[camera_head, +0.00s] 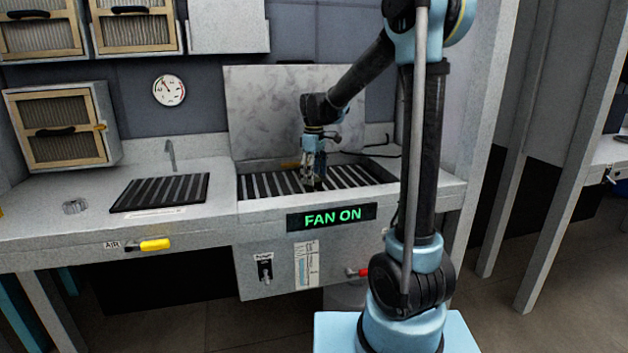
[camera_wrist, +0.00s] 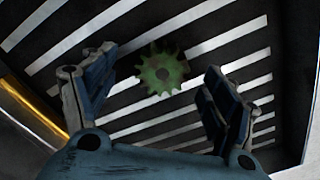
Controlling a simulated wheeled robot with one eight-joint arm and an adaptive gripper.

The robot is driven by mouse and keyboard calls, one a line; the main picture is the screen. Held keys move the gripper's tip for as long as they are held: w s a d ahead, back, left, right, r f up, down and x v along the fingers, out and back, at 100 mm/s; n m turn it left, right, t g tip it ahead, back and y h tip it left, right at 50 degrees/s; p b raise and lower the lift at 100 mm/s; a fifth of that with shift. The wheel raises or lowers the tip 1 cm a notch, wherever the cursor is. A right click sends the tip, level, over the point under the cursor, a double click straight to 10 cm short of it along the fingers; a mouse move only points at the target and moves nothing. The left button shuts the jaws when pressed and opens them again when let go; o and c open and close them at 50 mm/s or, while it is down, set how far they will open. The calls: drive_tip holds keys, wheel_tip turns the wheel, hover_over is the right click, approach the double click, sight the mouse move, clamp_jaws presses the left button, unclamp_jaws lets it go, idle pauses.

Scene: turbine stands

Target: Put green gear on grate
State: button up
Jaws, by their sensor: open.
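The green gear (camera_wrist: 163,70), toothed with a hole in its middle, lies on the dark slatted grate (camera_wrist: 218,42) in the wrist view. The grate (camera_head: 352,177) spans the basin in the head view, where I cannot clearly make out the gear. My gripper (camera_head: 314,184) points down low over the middle of this grate. In the wrist view my gripper (camera_wrist: 160,64) is open, with one finger to the left of the gear and one to the right, both apart from it in the picture. How far the fingertips stand above the grate is unclear.
A pale upright panel (camera_head: 262,110) stands behind the basin. A second dark slatted panel (camera_head: 160,192) lies on the left counter, near a tap (camera_head: 170,155). A yellow bar (camera_wrist: 32,105) runs along the left in the wrist view. A "FAN ON" sign (camera_head: 331,217) is on the front.

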drive_tip(key=shift+r, duration=2.8)
